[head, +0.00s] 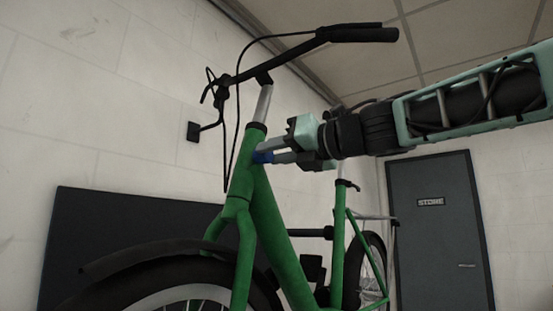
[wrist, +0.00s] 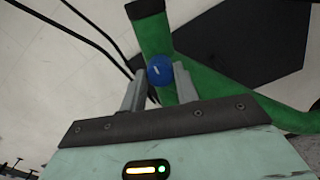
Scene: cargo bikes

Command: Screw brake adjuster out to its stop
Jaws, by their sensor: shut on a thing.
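The blue brake adjuster (head: 263,157) sits at the upper part of the green bike frame (head: 268,215), near the head tube. In the wrist view the adjuster (wrist: 159,70) is a round blue knob with a small white mark on its face. My gripper (head: 268,155) reaches in from the right. In the wrist view its two grey fingers (wrist: 158,84) stand on either side of the knob, shut on it. The green tube (wrist: 152,32) lies behind the knob. The finger contact is partly hidden in the head view.
Black handlebars (head: 300,50) and looping cables rise above the gripper. Dark cables (wrist: 97,30) also run at upper left in the wrist view. A front wheel with a black fender (head: 170,255) is below. A grey store door (head: 438,240) stands at the back right.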

